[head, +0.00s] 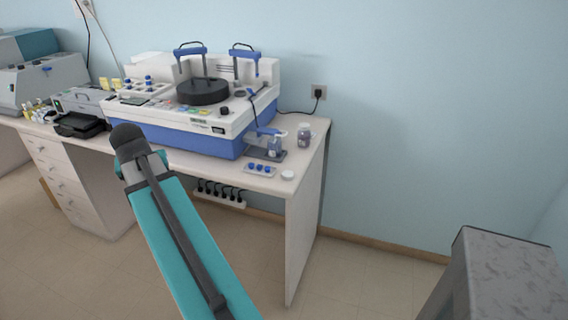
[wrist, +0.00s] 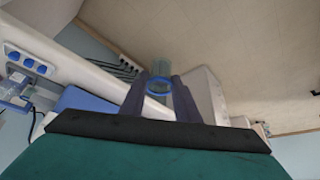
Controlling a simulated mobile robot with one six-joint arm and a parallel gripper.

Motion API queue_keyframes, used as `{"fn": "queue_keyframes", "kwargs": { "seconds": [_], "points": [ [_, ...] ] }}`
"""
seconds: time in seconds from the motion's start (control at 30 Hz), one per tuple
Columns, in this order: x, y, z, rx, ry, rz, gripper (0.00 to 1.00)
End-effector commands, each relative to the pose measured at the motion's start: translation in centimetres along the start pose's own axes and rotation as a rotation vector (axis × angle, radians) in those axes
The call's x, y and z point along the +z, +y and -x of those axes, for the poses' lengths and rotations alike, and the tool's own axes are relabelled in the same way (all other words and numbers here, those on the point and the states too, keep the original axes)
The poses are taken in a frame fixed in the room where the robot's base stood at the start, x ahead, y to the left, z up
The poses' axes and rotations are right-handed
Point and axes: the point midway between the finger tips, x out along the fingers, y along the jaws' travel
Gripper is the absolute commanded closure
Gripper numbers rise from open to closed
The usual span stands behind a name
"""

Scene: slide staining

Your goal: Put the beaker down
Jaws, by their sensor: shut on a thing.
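In the wrist view, a clear beaker (wrist: 159,69) with a blue rim sits between the two dark fingers of my gripper (wrist: 160,88), which is shut on it. The beaker is held out past the table's front edge, with the floor behind it in this view. How far it is above the table height I cannot tell. In the head view, my teal arm crosses the front of the table, and neither the gripper nor the beaker shows there.
The white table (head: 306,160) carries a large blue-and-white machine (head: 215,130), a tray with blue-topped items (head: 260,169), a small jar (head: 304,135) and a black tray (head: 80,125). Its front right corner has little clear room. A power strip (head: 219,194) hangs below.

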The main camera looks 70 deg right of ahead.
Motion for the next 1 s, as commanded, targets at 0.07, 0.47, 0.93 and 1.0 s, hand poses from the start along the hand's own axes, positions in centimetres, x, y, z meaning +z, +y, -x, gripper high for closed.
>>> {"fn": "queue_keyframes", "kwargs": {
  "seconds": [0.07,0.47,0.93,1.0],
  "points": [
    [-0.5,3.0,-0.6,0.033,-0.001,-0.059,0.93],
    [-1.5,16.9,-2.0,0.187,0.003,-0.34,0.93],
    [0.6,33.0,-1.8,0.365,0.018,-0.661,0.93],
    [1.0,34.8,-1.7,0.386,0.02,-0.699,0.93]
  ]
}}
